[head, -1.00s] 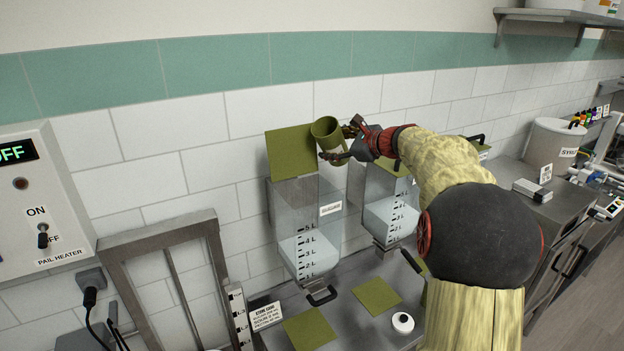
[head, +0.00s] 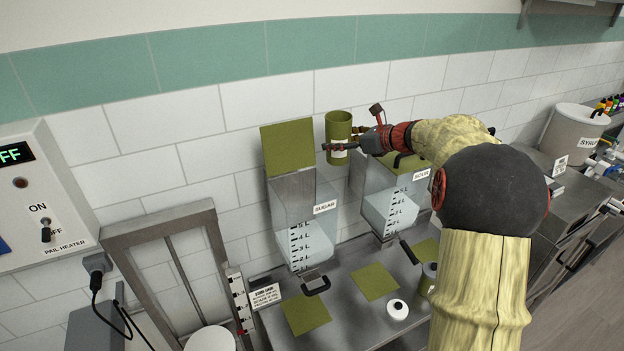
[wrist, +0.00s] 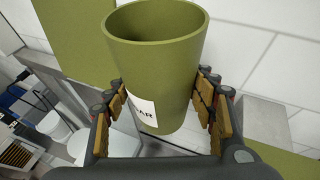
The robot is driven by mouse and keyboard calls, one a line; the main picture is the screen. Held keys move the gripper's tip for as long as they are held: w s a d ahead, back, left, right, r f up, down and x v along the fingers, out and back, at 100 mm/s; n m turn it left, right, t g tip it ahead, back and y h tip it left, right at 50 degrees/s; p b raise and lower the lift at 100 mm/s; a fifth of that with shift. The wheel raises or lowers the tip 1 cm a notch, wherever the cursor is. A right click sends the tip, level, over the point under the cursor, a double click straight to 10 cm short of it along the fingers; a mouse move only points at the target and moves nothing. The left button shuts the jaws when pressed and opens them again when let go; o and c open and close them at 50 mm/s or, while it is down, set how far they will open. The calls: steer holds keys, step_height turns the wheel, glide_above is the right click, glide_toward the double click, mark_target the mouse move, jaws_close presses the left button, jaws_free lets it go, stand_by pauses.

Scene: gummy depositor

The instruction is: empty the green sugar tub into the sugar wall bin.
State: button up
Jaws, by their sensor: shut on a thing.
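The green sugar tub (head: 339,126) is held upright, its mouth up, to the right of the sugar wall bin's raised lid. My gripper (head: 341,140) is shut on its sides. In the wrist view the tub (wrist: 158,60) stands between the finger pads, with a white label ending in "AR" (wrist: 142,112); the inside wall that shows is bare and its floor is hidden. The sugar wall bin (head: 300,220) is a clear bin labelled "SUGAR" with white contents low in it. Its green lid (head: 287,148) stands open against the wall.
A second clear bin labelled "SOUR" (head: 392,200) hangs just right of the sugar bin, its green lid (head: 405,163) lower. Green mats (head: 375,281) and a small white round item (head: 397,309) lie on the steel counter below. A pail heater (head: 45,200) is at left.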

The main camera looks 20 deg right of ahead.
mark_target(341, 127)
steer(key=shift+w+d+f, duration=0.15)
steer(key=shift+d, duration=0.25)
steer(key=shift+s+a+r, duration=0.25)
steer(key=shift+a+r, duration=0.05)
steer(key=shift+a, duration=0.2)
steer(key=shift+w+d+r, duration=0.1)
steer(key=shift+d+r, duration=0.05)
steer(key=shift+r, duration=2.2)
steer(key=shift+s+f, duration=0.1)
steer(key=shift+s, duration=0.3)
steer(key=s+a+b, duration=0.1)
steer(key=s+b, duration=0.1)
steer(key=s, duration=0.5)
